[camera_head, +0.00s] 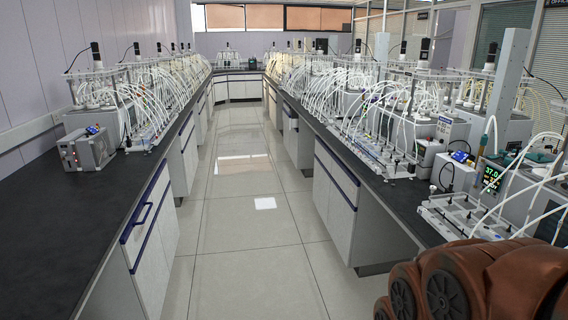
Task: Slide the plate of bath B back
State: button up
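Several water baths with bottles, stirrer motors and white tubing stand in rows on both benches. The nearest bath on the right (541,208) is partly cut off by the right edge. Another bath (448,131) stands farther back on the right bench. I cannot read any letter that marks bath B, and I cannot make out its plate. My gripper is not in view; only brown links of my arm show at the lower right.
A clear tiled aisle (240,225) runs between the right bench (335,140) and the left bench (60,220). Cabinets with blue-edged drawers line both sides. A grey box (88,149) sits on the left bench, whose near end is bare. A bench closes the far end.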

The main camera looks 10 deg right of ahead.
aim_at(420, 60)
jog(key=z, duration=0.2)
jog(key=i, duration=3.5)
jog(key=z, duration=0.15)
